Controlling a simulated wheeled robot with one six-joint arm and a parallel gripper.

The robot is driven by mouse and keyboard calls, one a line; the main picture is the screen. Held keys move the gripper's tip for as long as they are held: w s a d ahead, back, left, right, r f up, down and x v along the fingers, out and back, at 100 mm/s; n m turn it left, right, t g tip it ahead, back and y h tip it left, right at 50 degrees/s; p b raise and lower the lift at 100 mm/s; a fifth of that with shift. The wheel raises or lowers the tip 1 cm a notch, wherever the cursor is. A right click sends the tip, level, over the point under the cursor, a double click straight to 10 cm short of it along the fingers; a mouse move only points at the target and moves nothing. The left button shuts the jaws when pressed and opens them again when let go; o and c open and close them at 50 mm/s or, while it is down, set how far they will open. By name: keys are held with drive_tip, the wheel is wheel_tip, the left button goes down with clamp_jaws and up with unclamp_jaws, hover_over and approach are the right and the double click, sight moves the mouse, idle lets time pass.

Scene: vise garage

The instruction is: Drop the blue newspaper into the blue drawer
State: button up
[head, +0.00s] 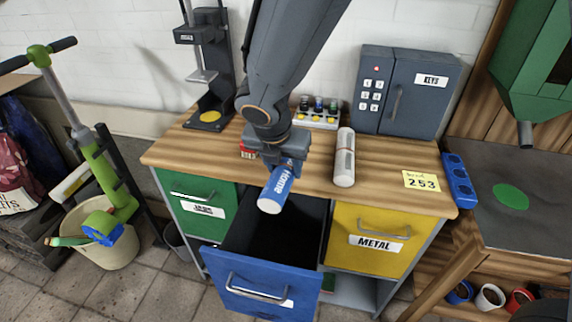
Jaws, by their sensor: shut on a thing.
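The blue newspaper (279,188) is a rolled blue cylinder with white lettering and a white end. My gripper (287,166) is shut on its upper part and holds it tilted, over the open blue drawer. The blue drawer (262,287) is pulled well out of the bench between the green and yellow drawers. Its dark inside shows below the newspaper, and I see nothing in the visible part. My arm hides part of the bench top behind the gripper.
A white rolled newspaper (344,160) lies on the wooden bench top (390,185), right of my gripper. Green (196,200) and yellow (372,238) drawers flank the blue one, both shut. A grey key box (405,90) and a small bottle rack (318,115) stand at the back.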

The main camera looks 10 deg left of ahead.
sight(281, 173)
wheel_tip(281, 173, down, 6)
drive_tip(key=b, duration=0.6)
drive_tip(key=shift+r+b, duration=0.15)
drive_tip(key=shift+b, duration=0.15)
drive_tip(key=o, duration=1.3)
drive_tip(key=v, duration=0.8)
drive_tip(key=shift+p, duration=0.3)
